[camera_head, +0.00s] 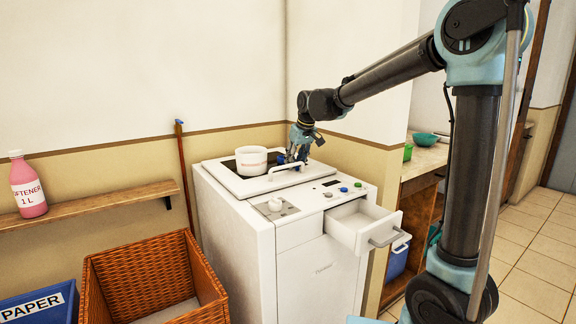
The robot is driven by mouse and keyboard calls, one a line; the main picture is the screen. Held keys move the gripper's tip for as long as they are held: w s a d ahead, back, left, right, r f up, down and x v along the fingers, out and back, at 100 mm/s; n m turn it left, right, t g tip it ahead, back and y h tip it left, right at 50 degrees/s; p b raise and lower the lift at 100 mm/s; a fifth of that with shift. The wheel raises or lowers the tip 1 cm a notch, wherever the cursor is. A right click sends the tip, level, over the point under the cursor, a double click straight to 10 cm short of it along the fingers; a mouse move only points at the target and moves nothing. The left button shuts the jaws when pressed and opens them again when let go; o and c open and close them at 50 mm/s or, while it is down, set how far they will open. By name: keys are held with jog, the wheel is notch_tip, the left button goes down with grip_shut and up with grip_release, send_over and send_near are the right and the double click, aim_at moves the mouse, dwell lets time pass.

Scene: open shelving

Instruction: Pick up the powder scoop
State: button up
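A white round cup (252,160), which may be the powder scoop, stands upright on top of the white machine (318,265). No other thing in view looks like a scoop. My gripper (291,160) is over the machine top, pointing down, just right of the cup. A white bar-shaped handle (287,168) on the machine top is close in front of my gripper. I cannot tell whether my gripper touches the handle or the cup. The fingers are small and dark in this view, and their opening does not show clearly.
A drawer (366,226) of the machine is pulled open at the right, its visible inside empty. A wicker basket (120,275) and a blue paper bin (40,306) stand at the left. A shelf (90,206) holds a pink softener bottle (27,185). A wooden stick (184,170) leans on the wall.

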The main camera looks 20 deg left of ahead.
grip_shut()
dwell(0.4)
notch_tip(320, 180, up, 10)
dwell(0.5)
